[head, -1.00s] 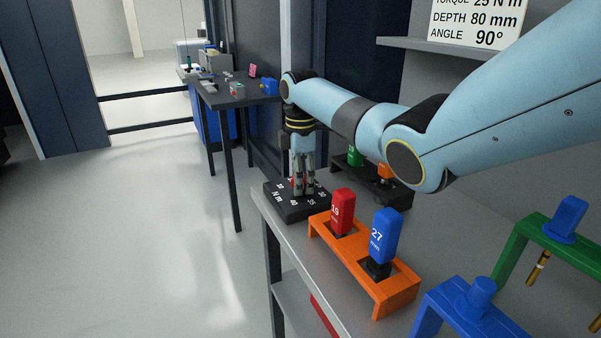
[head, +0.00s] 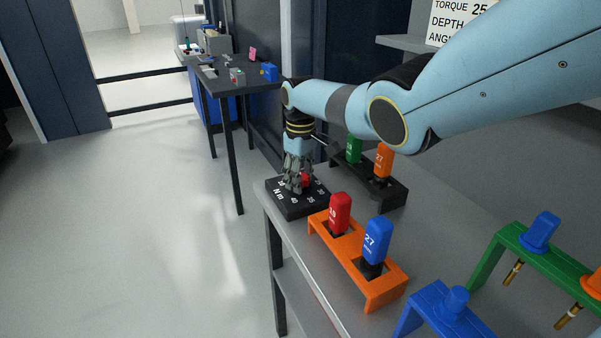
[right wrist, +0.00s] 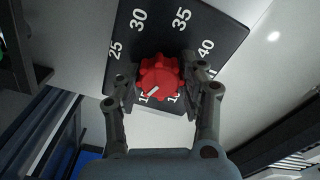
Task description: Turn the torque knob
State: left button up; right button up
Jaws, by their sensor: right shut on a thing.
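The torque knob (right wrist: 160,78) is red and lobed with a white pointer mark. It sits on a black dial plate (head: 290,206) marked with white numbers and "Nm", at the near left end of the bench. My right gripper (head: 297,186) comes down from above onto the knob; a bit of red shows between its fingers. In the right wrist view its two fingers (right wrist: 158,88) close on opposite sides of the knob. The pointer slants toward the lower left, near the 15. Part of the scale is hidden by the fingers. My left gripper is out of view.
An orange rack (head: 364,285) with a red and a blue 27 piece stands just right of the dial. A black rack (head: 393,192) with green and orange pieces stands behind. Green (head: 490,262) and blue (head: 405,318) racks are at right. A sign shows torque 25.

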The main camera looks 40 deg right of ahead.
jog(key=m+p, duration=0.1)
jog(key=m, duration=0.5)
jog(key=m+p, duration=0.1)
jog(key=m, duration=0.3)
jog(key=shift+m, duration=1.8)
jog(key=o, duration=1.2)
